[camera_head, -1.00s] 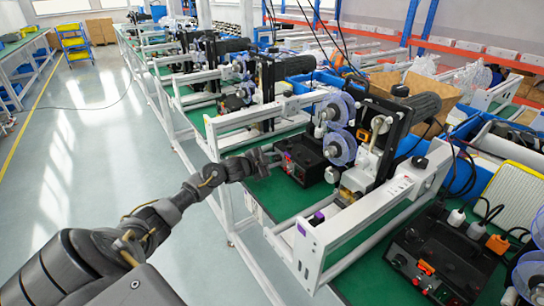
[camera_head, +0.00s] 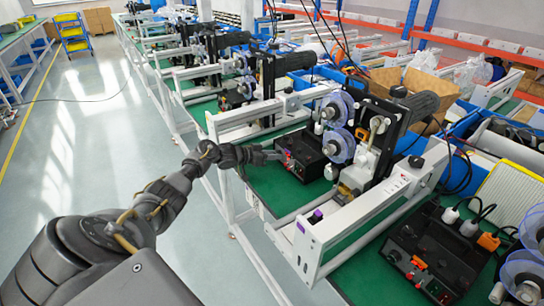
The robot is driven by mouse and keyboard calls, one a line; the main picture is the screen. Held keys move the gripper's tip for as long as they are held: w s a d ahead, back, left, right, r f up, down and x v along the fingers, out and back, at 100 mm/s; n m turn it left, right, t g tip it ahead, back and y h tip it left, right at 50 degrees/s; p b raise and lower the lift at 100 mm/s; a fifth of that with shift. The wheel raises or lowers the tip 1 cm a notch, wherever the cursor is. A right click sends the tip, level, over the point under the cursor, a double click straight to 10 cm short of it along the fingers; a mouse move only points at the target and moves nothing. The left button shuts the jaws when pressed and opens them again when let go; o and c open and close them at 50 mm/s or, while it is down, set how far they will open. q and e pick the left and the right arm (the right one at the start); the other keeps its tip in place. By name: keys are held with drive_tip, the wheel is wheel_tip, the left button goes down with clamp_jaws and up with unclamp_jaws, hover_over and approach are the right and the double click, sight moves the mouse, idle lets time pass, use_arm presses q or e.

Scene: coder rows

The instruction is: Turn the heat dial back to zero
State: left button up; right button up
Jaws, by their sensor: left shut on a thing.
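A black control box (camera_head: 309,158) stands on the green bench top, with small knobs and a red switch on the panel facing my arm. My left gripper (camera_head: 275,156) reaches in from the left, level with this panel. Its fingers are shut on the heat dial at the panel's left side. The fingers cover the dial, so its pointer and scale cannot be read. My right gripper is out of view.
A coder machine with clear blue-tinted reels (camera_head: 338,146) stands right behind the box. A white rail frame (camera_head: 355,215) lies in front. A second black box (camera_head: 436,248) with orange and red switches sits at lower right.

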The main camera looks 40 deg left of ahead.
use_arm(q)
drive_tip(key=n+h+b, duration=0.1)
drive_tip(key=n+b, duration=0.2)
drive_tip(key=shift+a+f+h, duration=0.1)
drive_tip(key=shift+f+h, duration=0.2)
drive_tip(key=shift+h, duration=0.1)
drive_tip(key=shift+n+h+b, duration=0.4)
drive_tip(key=shift+n+b, duration=0.5)
drive_tip(key=shift+r+n, duration=0.15)
drive_tip(key=shift+n, duration=0.15)
drive_tip(key=o, duration=1)
drive_tip(key=shift+a, duration=0.1)
